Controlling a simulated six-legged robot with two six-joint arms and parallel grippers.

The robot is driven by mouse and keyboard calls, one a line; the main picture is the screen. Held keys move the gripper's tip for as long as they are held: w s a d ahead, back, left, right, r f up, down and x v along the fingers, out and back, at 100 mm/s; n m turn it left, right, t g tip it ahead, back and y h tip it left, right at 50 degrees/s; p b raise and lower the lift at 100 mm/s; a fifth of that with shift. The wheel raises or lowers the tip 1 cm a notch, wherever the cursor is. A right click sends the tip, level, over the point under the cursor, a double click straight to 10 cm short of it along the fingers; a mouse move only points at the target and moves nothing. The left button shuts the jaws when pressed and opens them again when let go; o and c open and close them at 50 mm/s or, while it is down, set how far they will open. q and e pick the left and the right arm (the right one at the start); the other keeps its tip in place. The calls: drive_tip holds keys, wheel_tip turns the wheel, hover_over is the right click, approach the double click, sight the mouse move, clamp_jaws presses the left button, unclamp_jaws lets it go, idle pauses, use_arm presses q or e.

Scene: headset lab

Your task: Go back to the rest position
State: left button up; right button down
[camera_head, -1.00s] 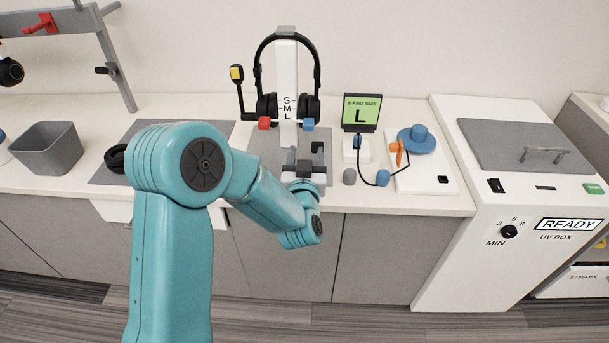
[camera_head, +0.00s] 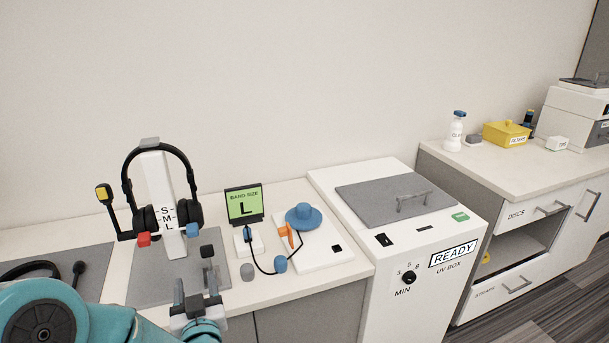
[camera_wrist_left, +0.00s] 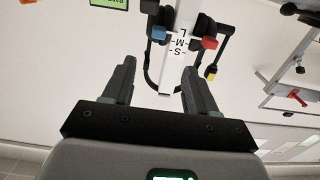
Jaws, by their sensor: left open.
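My left gripper (camera_head: 196,296) is at the bottom left of the head view, in front of the headset stand and apart from it. Its jaws are open and empty. In the left wrist view the two dark fingers (camera_wrist_left: 160,85) stand apart, with the stand beyond them. A black headset (camera_head: 160,180) with a yellow-tipped microphone hangs on the white stand (camera_head: 160,190) marked S, M, L. It also shows upside down in the left wrist view (camera_wrist_left: 208,28). My right gripper is not in view.
A green "BAND SIZE L" sign (camera_head: 245,203) and a blue hat-shaped part (camera_head: 304,215) on a white board stand right of the stand. The white UV box (camera_head: 430,228) reads READY, lid closed. Farther right, a counter (camera_head: 480,165) holds a bottle and a yellow box (camera_head: 507,133).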

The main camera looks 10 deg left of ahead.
use_arm(q)
drive_tip(key=s+d+f+m+g+h+p, duration=0.2)
drive_tip(key=d+f+g+h+p, duration=0.15)
drive_tip(key=f, duration=0.45)
drive_tip(key=s+d+f+m+g+h+p, duration=0.25)
drive_tip(key=d+f+h, duration=0.2)
drive_tip(key=f, duration=0.45)
drive_tip(key=s+d+f+g+h, duration=0.2)
drive_tip(key=s+d+f+g, duration=0.2)
drive_tip(key=s, duration=0.5)
drive_tip(key=s+d+f+g+h, duration=0.3)
drive_tip(key=s+d+f+g, duration=0.1)
drive_tip(key=s+d, duration=0.3)
drive_tip(key=shift+s+d+f+g+h, duration=0.2)
drive_tip(key=shift+s+d+g+h, duration=0.15)
drive_tip(key=shift+s, duration=0.5)
drive_tip(key=shift+o, duration=0.4)
drive_tip(key=shift+w+a, duration=0.1)
